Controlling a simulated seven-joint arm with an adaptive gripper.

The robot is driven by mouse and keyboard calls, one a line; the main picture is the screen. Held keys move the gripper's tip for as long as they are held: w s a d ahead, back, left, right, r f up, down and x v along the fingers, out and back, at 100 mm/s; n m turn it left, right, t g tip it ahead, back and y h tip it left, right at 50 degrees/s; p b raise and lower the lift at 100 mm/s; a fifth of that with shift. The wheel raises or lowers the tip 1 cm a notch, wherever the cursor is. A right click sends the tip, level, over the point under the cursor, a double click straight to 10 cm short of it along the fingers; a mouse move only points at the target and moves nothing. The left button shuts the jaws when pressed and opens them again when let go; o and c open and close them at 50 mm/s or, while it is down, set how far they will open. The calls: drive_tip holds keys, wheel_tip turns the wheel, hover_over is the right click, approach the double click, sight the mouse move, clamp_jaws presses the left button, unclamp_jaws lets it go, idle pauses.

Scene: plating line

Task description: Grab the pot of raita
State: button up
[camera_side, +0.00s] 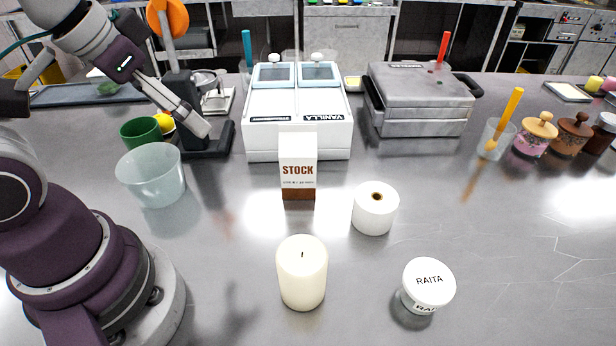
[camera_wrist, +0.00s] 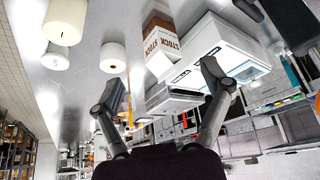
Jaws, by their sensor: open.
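The pot of raita (camera_side: 428,286) is a small white tub with a white lid lettered RAITA, upright at the front right of the counter in the side view. In the wrist view it is probably the small white round thing (camera_wrist: 55,61) at the left, with faint dark marks. My gripper (camera_wrist: 158,84) shows in the wrist view with its two dark fingers spread wide and nothing between them. It is well apart from the pot. In the side view my arm is at the left, far from the pot, and its fingertips are not clear.
A cream candle (camera_side: 302,274) stands left of the pot, and a white paper roll (camera_side: 375,209) behind it. A STOCK carton (camera_side: 298,165) stands before a white two-lid machine (camera_side: 257,140). A translucent tub (camera_side: 152,178) is near my arm. Counter right of the pot is clear.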

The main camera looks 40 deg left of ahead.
drive_tip(key=shift+o, duration=0.5)
drive_tip(key=n+g+h, duration=0.3)
drive_tip(key=n+h, duration=0.3)
drive_tip(key=n, duration=1.6)
approach(427, 280)
drive_tip(key=s+x, duration=0.1)
drive_tip(key=x, duration=0.2)
drive_tip(key=shift+n, duration=0.3)
drive_tip(key=x, duration=0.7)
drive_tip(key=w+x, duration=0.1)
drive_tip(key=x, duration=0.2)
drive_tip(key=shift+w, duration=0.1)
